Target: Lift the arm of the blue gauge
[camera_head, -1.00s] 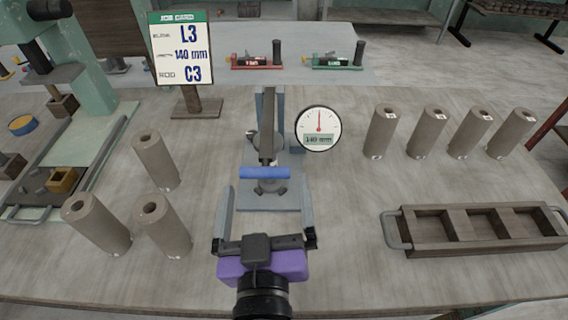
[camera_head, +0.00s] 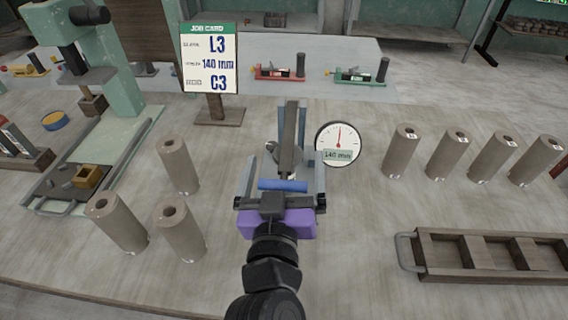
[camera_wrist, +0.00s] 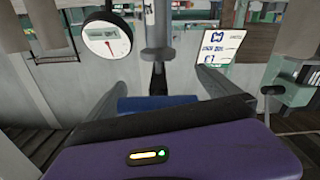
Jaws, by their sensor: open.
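The blue gauge is a grey-blue stand in the middle of the bench, with an upright arm (camera_head: 288,135) and a blue crossbar (camera_head: 283,185) at its near end. Its round white dial (camera_head: 341,143) reads 140 mm, on the right. My gripper (camera_head: 284,168) is open, its two long fingers spread on either side of the blue crossbar. In the wrist view the crossbar (camera_wrist: 156,103) lies between the fingers, close in front of the purple gripper body, and the dial (camera_wrist: 107,40) shows at upper left. The stand's base is largely hidden behind my gripper.
Several brown clay cylinders stand left (camera_head: 178,165) and right (camera_head: 402,150) of the gauge. A job card (camera_head: 209,58) reads L3, 140 mm, C3. A wooden tray (camera_head: 480,275) lies at the right front; a green press (camera_head: 120,80) stands at the left.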

